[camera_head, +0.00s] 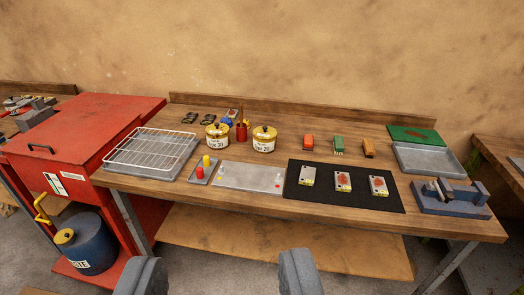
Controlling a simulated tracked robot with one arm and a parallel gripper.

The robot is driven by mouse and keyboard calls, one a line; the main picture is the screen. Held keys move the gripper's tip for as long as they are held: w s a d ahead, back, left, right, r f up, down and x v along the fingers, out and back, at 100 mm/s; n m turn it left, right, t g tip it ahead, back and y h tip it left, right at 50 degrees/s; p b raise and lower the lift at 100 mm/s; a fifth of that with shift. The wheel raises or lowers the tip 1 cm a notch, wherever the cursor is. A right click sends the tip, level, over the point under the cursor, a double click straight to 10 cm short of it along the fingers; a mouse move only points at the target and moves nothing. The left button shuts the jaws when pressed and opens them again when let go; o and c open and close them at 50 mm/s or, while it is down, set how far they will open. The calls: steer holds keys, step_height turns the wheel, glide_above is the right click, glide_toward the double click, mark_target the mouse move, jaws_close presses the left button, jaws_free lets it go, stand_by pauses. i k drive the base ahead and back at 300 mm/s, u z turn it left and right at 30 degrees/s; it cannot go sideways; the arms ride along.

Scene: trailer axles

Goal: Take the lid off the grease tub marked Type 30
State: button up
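Two white grease tubs with yellow lids and dark knobs stand on the wooden workbench (330,228). The left tub (217,142) has small lettering that seems to read Type 30. The right tub (264,145) has a similar label, too small to read surely. Both lids (217,130) (264,132) are on. My gripper (221,272) shows as two grey fingers at the bottom edge, wide apart with nothing between them. It is in front of the bench, well short of the tubs.
A red cup (241,132) with a brown handle stands between the tubs. A wire rack (150,148) is at left, a grey plate (250,177) and black mat (343,205) in front. A vise (450,196) is at right. A blue drum (86,245) stands lower left.

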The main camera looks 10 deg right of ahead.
mark_target(217, 129)
steer(key=z, duration=0.05)
steer(key=i, duration=1.25)
steer(key=u, duration=0.35)
steer(key=i, duration=1.3)
steer(key=u, duration=0.35)
